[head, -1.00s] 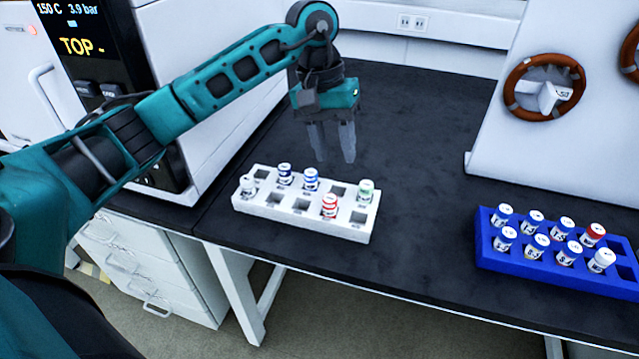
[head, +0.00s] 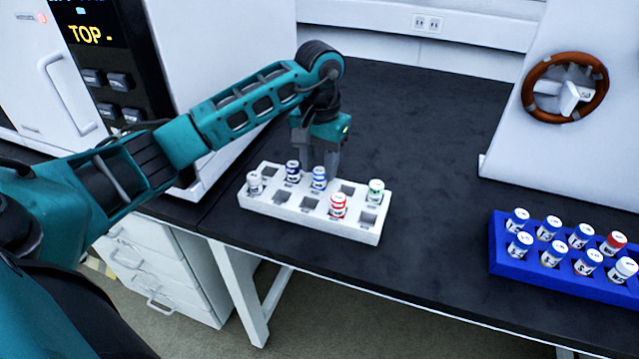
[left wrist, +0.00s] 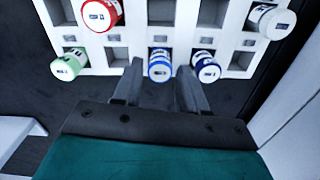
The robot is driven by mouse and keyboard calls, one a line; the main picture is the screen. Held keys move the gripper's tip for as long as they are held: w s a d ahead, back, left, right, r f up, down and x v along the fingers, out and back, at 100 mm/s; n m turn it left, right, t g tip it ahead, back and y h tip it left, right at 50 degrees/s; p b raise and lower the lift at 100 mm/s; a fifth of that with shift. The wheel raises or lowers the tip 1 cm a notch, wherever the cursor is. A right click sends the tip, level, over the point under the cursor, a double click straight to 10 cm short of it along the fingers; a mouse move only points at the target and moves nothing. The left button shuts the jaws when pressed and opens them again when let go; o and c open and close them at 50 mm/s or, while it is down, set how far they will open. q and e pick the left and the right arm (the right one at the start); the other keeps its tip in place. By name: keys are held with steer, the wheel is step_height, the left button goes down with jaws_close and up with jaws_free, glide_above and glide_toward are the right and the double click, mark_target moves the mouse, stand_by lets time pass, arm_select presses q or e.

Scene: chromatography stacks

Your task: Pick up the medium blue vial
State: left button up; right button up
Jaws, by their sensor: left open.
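The medium blue vial (head: 319,178) stands in the back row of the white rack (head: 285,212), with a white cap and a blue band. It also shows in the left wrist view (left wrist: 160,66). A dark blue vial (head: 292,171) stands in the same row, to its left in the head view. My left gripper (head: 321,170) is open, pointing down at the back edge of the rack. In the left wrist view its fingertips (left wrist: 159,72) appear on either side of the medium blue vial. I cannot tell whether they touch it. My right gripper is not in view.
The white rack also holds a white vial (head: 255,182), a red vial (head: 338,205) and a green vial (head: 376,191). A blue rack (head: 500,262) with several vials stands at right. A white machine with an orange wheel (head: 538,85) stands behind it. The bench behind the white rack is clear.

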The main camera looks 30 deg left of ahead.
arm_select(q)
step_height(320, 180, down, 2)
steer(key=shift+f, duration=0.1)
jaws_close()
stand_by(0.4)
